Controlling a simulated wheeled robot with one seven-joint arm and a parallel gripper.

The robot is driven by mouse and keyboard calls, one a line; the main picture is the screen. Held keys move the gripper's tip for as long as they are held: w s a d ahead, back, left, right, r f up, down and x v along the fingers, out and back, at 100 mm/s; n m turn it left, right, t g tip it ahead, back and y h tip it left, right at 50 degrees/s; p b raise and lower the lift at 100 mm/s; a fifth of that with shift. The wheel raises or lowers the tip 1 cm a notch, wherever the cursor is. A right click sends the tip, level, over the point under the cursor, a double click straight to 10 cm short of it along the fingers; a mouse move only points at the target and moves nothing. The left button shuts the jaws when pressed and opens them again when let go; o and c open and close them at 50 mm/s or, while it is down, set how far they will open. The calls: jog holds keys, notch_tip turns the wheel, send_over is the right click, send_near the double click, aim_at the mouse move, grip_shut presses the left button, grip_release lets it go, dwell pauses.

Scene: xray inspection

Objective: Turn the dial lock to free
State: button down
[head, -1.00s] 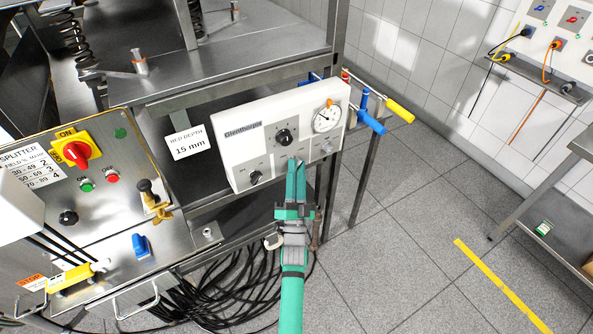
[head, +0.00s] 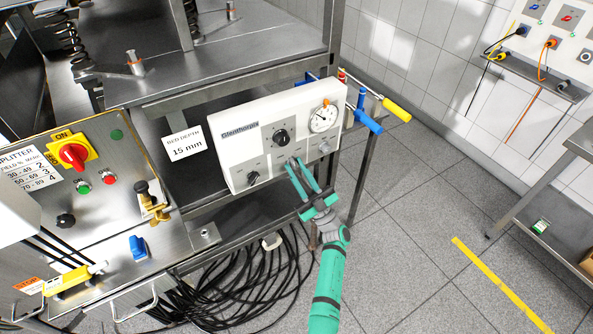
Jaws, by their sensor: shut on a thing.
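My green gripper (head: 294,163) reaches up from below to the lower middle of the face. Its fingertips are shut on a small control below the central knob, likely the dial lock. The fingers mostly hide this control, so its setting cannot be read.
A blue-handled valve (head: 369,122) and a yellow handle (head: 397,110) stick out right of the box. A splitter panel (head: 100,205) with switches stands at left. Black cables (head: 240,280) lie below. The tiled floor at right is mostly clear.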

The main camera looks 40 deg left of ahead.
jog(key=shift+w+d+r+n+g+h, duration=0.1)
jog(key=shift+n+g+h, duration=0.35)
jog(key=shift+n+g, duration=1.35)
jog(key=shift+w+n+g+h, duration=0.1)
jog(key=shift+n+g+h, duration=0.4)
jog(key=shift+n+g, duration=1.25)
jog(key=shift+d+r+n+g+h, duration=0.1)
jog(key=shift+n+g+h, duration=0.35)
jog(key=shift+n+g, duration=1.3)
jog(key=shift+a+n+t, duration=0.1)
jog(key=shift+n+t, duration=0.4)
jog(key=shift+n, duration=0.2)
jog(key=c, duration=1.8)
grip_release()
jog(key=shift+c, duration=0.2)
jog(key=shift+w, duration=0.1)
jog(key=v, duration=1.1)
